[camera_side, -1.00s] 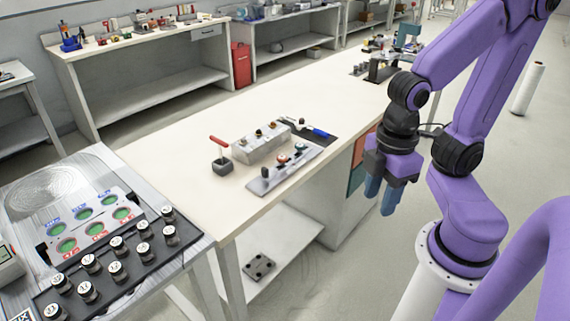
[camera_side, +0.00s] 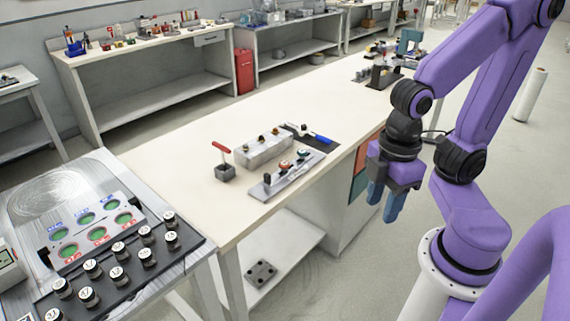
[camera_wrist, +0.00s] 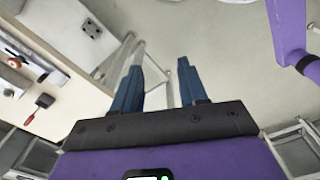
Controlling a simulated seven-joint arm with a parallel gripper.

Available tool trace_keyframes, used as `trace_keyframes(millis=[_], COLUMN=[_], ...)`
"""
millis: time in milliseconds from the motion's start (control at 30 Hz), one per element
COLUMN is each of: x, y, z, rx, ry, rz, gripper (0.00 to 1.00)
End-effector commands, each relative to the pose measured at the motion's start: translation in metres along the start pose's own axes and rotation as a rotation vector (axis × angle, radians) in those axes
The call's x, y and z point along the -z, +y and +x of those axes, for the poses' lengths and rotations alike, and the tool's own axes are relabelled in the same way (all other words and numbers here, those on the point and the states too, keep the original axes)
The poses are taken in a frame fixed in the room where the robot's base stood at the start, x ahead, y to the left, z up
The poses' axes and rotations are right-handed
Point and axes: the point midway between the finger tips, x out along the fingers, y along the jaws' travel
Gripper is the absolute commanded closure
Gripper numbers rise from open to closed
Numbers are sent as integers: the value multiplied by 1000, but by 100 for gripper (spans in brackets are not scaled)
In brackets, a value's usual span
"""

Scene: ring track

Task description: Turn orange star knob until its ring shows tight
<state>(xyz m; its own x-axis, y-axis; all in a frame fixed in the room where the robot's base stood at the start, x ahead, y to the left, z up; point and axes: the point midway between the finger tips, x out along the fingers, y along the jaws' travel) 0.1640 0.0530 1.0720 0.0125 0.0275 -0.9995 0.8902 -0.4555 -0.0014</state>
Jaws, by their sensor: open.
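A grey plate (camera_side: 296,177) lies near the front edge of the cream bench. In the wrist view one reddish knob (camera_wrist: 14,62) shows at the left edge. My gripper (camera_side: 384,201), with blue fingers, hangs off the bench to the right of the plate, pointing down. Its fingers (camera_wrist: 161,84) are apart with nothing between them.
A grey block (camera_side: 263,150) with brass-coloured fittings stands behind the plate. A red-handled lever (camera_side: 223,160) stands left of it, and a blue-handled tool (camera_side: 318,139) lies on a dark mat behind. Bare bench top lies around them.

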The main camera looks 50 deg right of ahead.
Motion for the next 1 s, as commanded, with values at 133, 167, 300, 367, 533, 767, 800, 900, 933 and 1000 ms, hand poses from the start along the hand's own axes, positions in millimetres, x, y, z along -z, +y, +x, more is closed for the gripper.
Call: trace_keyframes(millis=[133, 167, 300, 367, 533, 767, 800, 900, 933, 1000], x=[0, 0, 3, 9, 44, 92, 99, 111, 113, 117], y=[0, 0, 2, 6, 38, 110, 124, 162, 175, 203], z=[0, 0, -1, -2, -10, -18, -19, -19, -19, -18], rx=[0, 0, 0, -1, -4, -8, -9, -9, -9, -9], ry=[0, 0, 0, -2, -5, -12, -13, -17, -17, -18], rz=[0, 0, 2, 5, 13, 18, 19, 21, 23, 24], gripper=[57, 57, 35, 35, 35, 35, 35, 35, 35, 35])
